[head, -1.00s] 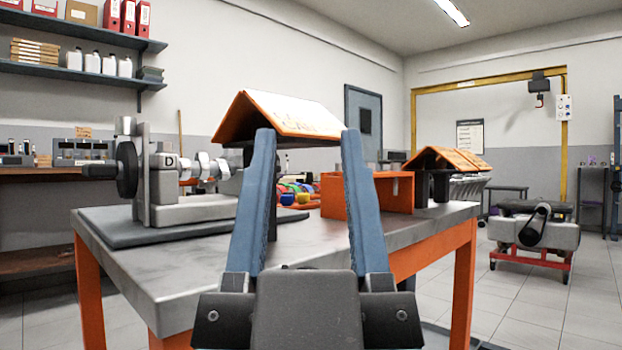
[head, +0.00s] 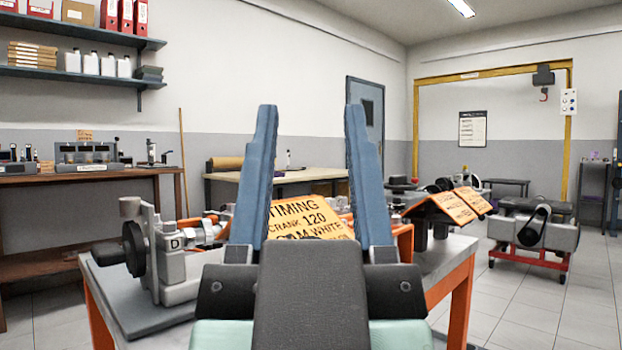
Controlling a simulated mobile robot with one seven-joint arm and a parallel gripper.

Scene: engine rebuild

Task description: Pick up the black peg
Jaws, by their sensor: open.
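My gripper (head: 310,112) is open and empty, its two blue-grey fingers pointing up in the middle of the head view. I cannot pick out a black peg for certain. Small dark upright shapes (head: 28,153) show on the left bench, too small to identify. Much of the near table is hidden behind my gripper.
A crank fixture (head: 165,255) with a black wheel stands on the near table's left. A second orange sign (head: 450,208) is at its right. A wooden bench (head: 110,172) lines the left wall. An engine on a red stand (head: 533,240) is at right, with open floor before it.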

